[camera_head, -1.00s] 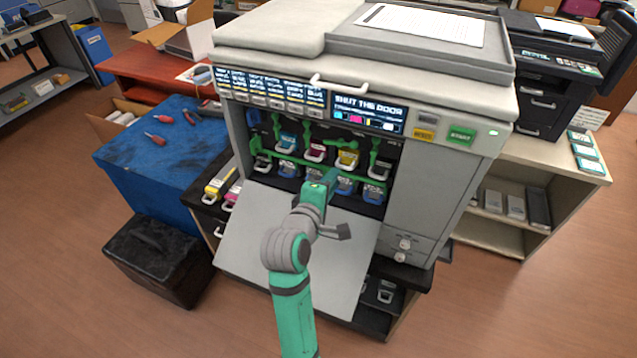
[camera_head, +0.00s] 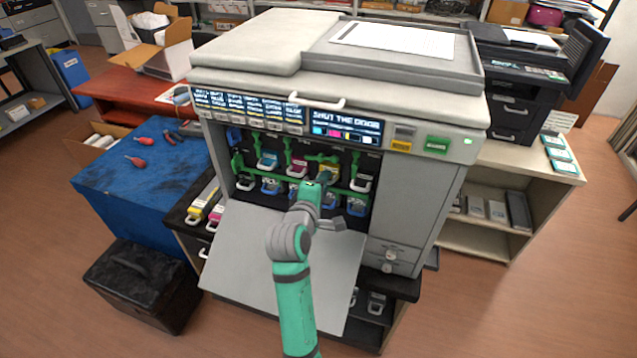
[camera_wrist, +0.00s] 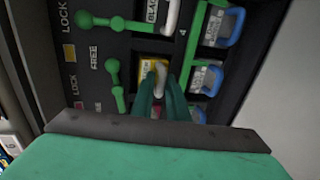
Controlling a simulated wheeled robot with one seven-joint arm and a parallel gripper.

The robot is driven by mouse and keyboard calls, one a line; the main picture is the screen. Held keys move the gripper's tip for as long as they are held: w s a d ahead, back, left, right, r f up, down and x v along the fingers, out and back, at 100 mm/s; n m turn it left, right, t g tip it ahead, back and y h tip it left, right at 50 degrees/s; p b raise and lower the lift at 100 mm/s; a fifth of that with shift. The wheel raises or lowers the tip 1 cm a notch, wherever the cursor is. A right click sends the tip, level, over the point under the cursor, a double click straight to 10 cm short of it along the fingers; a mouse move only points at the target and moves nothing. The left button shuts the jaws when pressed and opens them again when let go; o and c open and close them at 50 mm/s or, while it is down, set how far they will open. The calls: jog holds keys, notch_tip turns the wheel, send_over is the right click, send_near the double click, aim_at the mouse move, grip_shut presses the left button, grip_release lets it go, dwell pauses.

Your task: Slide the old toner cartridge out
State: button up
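The yellow toner cartridge (camera_wrist: 147,72) sits in its slot in the upper row of the open printer (camera_head: 424,215), and its white handle (camera_wrist: 160,80) faces out. In the wrist view the two green fingers of my gripper (camera_wrist: 161,92) lie on either side of this handle. The gap is narrow, and I cannot tell whether they press on it. In the head view my gripper (camera_head: 325,178) is at the yellow cartridge and partly covers it. A green lever (camera_wrist: 118,95) is beside the yellow slot, near the "FREE" label.
The lowered printer door (camera_head: 240,255) lies under my arm. Magenta (camera_head: 297,165) and cyan (camera_head: 267,160) cartridges stand left of the yellow one, and blue-handled ones are below. Loose yellow (camera_head: 203,203) and magenta (camera_head: 216,217) cartridges lie left of the door. The screen (camera_head: 345,128) reads "SHUT THE DOOR".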

jog(key=shift+d+f, duration=0.25)
jog(key=shift+d, duration=0.05)
jog(key=shift+c, duration=1.3)
jog(key=shift+w+d, duration=0.1)
jog(key=shift+d, duration=0.2)
grip_shut()
jog(key=shift+a+r, duration=0.15)
jog(key=s+a, duration=0.3)
jog(key=s, duration=0.6)
jog(key=s+a, duration=0.4)
jog(key=s, duration=0.6)
